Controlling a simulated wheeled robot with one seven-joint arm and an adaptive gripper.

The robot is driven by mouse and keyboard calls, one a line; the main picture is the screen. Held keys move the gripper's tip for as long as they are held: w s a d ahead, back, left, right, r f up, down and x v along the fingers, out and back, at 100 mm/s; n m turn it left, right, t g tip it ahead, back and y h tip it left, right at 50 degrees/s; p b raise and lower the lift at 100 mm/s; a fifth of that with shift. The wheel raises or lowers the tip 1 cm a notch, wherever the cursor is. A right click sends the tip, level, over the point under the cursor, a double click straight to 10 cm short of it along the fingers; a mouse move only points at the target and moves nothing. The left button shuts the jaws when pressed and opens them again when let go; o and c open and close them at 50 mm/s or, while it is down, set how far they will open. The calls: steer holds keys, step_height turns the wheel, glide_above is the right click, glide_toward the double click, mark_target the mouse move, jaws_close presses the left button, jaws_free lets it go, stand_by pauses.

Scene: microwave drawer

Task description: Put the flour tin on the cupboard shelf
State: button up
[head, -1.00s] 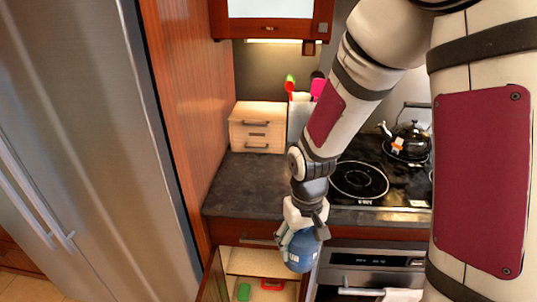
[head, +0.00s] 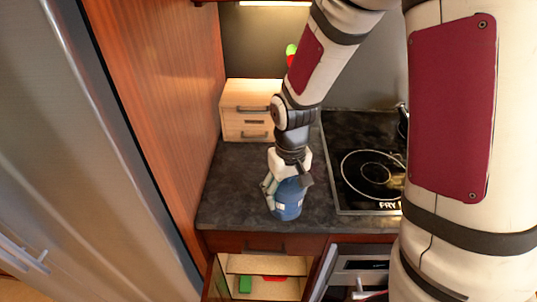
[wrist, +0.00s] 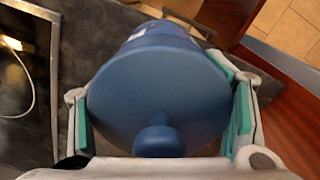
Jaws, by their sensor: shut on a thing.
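A blue tin with a round knobbed lid, the flour tin (head: 289,205), hangs upright in my gripper (head: 286,186). In the wrist view the lid (wrist: 158,92) fills the middle, with a green-padded finger pressed on each side. In the head view the tin shows against the dark counter near its front edge; I cannot tell its exact height above it. The lower cupboard stands open below, and its pale shelf (head: 262,264) shows under the drawer front. The tin's base is hidden in the wrist view.
A green item (head: 245,284) and a red item (head: 275,279) are inside the cupboard. A small wooden drawer box (head: 247,110) stands at the back of the counter (head: 228,205). The hob (head: 372,175) is to the right, a tall wood panel (head: 165,90) and fridge to the left.

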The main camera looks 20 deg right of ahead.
steer(key=w+f, duration=0.1)
steer(key=w, duration=0.3)
steer(key=w+f, duration=0.1)
steer(key=w, duration=0.4)
steer(key=w+f+p, duration=0.1)
steer(key=w, duration=0.4)
steer(key=shift+a+f, duration=0.1)
steer(key=shift+a, duration=0.05)
steer(key=shift+w+f, duration=0.1)
steer(key=shift+f, duration=0.7)
steer(key=shift+f, duration=0.15)
steer(key=o, duration=1.3)
